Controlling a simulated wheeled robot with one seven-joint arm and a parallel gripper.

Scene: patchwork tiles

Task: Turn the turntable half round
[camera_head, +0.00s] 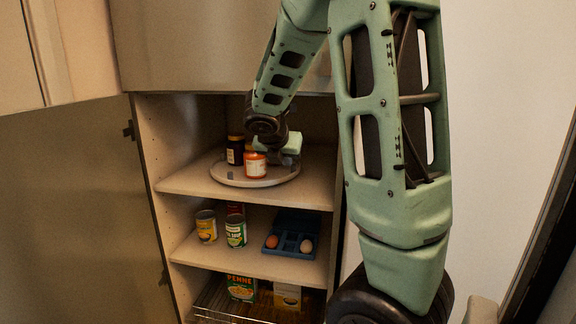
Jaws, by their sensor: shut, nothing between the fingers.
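The turntable (228,177) is a round grey disc on the upper shelf of the open cupboard. A dark jar (235,152) and an orange jar with a pale label (255,166) stand on it, left of and near its middle. My gripper (284,157) is inside the cupboard over the right-hand back part of the turntable, just right of the orange jar. It is shut and holds nothing. Its fingertips are small and partly hidden, so I cannot tell whether they touch the disc. My arm hides part of the space behind it.
The upper shelf (188,182) has free room around the disc. The shelf below holds several cans (236,231) and a blue egg tray (278,245). A wire basket with boxes (241,288) is lowest. The open cupboard door (75,190) stands at the left.

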